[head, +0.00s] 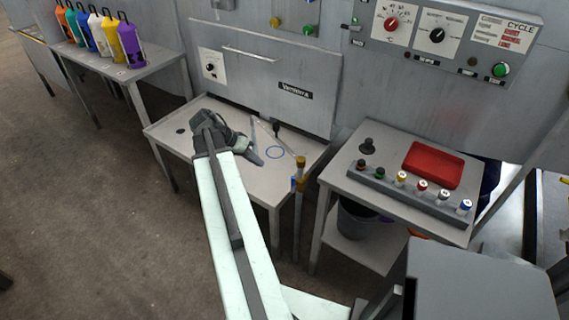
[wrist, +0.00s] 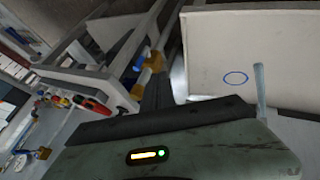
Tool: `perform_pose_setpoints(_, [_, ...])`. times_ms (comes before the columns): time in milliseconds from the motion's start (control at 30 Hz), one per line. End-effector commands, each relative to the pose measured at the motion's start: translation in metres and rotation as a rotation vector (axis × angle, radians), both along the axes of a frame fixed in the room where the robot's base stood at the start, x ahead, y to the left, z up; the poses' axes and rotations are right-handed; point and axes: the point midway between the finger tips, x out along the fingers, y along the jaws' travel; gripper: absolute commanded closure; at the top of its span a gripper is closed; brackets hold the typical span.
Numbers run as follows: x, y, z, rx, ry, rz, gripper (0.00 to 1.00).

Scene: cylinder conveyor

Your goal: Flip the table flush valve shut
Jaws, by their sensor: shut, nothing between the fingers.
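The table flush valve appears as a brass-yellow and blue fitting (head: 300,173) on an upright pipe at the front right corner of the middle table (head: 185,152). In the wrist view the blue and orange fitting (wrist: 154,62) shows beyond my fingers. It is too small to tell how its handle is set. My gripper (head: 257,159) is over the middle table, left of the valve and apart from it. Its fingers are shut and empty. In the wrist view the dark fingers (wrist: 158,92) point up toward the fitting.
A blue ring (head: 275,152) is marked on the middle tabletop. The right table holds a red tray (head: 433,164) and a row of small coloured-cap bottles (head: 422,188). A bucket (head: 357,217) stands below it. Coloured bottles (head: 101,35) stand on the left table. The machine front (head: 262,85) rises behind.

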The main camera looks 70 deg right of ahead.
Motion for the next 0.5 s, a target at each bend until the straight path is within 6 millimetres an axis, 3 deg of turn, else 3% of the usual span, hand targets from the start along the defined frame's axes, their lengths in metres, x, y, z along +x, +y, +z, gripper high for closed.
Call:
perform_pose_setpoints(333, [-0.002,-0.001,-0.007,0.001,0.0,0.0,1.0])
perform_pose_setpoints(500, [-0.014,-0.009,-0.032,0.002,0.0,-0.001,1.0])
